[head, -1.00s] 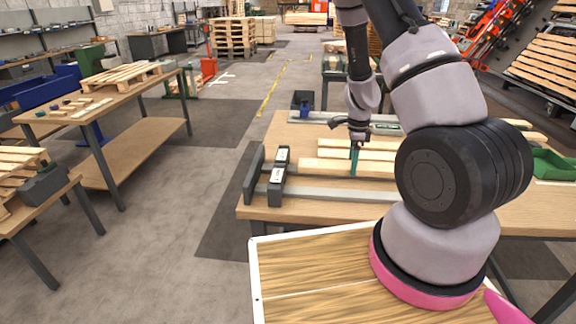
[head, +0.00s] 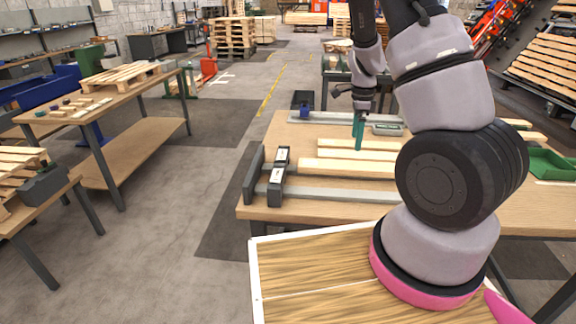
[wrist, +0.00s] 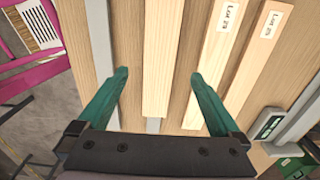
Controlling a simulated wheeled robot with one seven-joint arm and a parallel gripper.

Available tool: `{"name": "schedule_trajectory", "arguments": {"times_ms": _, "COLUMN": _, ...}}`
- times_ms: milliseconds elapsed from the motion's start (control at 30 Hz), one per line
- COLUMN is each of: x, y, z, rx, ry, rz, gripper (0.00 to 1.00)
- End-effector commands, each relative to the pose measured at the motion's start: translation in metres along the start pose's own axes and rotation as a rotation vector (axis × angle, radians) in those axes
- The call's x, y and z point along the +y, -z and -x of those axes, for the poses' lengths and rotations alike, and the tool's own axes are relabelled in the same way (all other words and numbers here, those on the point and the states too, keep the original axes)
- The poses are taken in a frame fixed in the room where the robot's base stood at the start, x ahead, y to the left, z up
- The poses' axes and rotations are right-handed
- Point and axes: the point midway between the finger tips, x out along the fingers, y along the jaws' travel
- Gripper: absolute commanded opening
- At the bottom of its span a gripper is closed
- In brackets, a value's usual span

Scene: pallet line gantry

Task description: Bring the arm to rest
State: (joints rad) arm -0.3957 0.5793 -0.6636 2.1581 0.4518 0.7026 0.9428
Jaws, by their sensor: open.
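My gripper (head: 358,135) is over the workbench (head: 300,213) in the head view, pointing down, with its green fingers above the wooden boards. In the wrist view my gripper (wrist: 158,85) has its two green fingers wide apart and nothing between them is held. Light wooden boards (wrist: 162,60) lie below it on the bench, and two of them carry white labels reading "Lot 29" (wrist: 230,15) or similar. The nearest board (head: 345,168) lies lengthwise on the bench in the head view. My arm rises on the right and hides part of the bench.
A grey clamp-like stop (head: 278,178) stands at the bench's left end. A small grey device with a display (head: 387,129) lies behind the boards. A green bin (head: 552,163) is at the right. A side table with a pallet (head: 120,76) stands left; the floor between is clear.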

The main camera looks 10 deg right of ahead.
Motion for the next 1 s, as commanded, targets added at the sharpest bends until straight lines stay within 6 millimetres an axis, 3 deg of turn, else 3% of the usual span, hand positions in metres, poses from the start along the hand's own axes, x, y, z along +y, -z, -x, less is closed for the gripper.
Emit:
{"name": "schedule_trajectory", "arguments": {"times_ms": 167, "x": 0.002, "y": -0.003, "z": 0.018, "rx": -0.019, "ry": 0.006, "rz": 0.02, "gripper": 1.0}}
{"name": "schedule_trajectory", "arguments": {"times_ms": 267, "x": 0.008, "y": -0.012, "z": 0.039, "rx": -0.068, "ry": 0.025, "rz": 0.086, "gripper": 1.0}}
{"name": "schedule_trajectory", "arguments": {"times_ms": 467, "x": 0.035, "y": -0.037, "z": 0.111, "rx": -0.198, "ry": 0.123, "rz": 0.34, "gripper": 1.0}}
{"name": "schedule_trajectory", "arguments": {"times_ms": 800, "x": 0.109, "y": -0.053, "z": 0.232, "rx": -0.235, "ry": 0.394, "rz": 0.848, "gripper": 1.0}}
{"name": "schedule_trajectory", "arguments": {"times_ms": 1000, "x": 0.164, "y": -0.051, "z": 0.283, "rx": -0.117, "ry": 0.56, "rz": 1.14, "gripper": 1.0}}
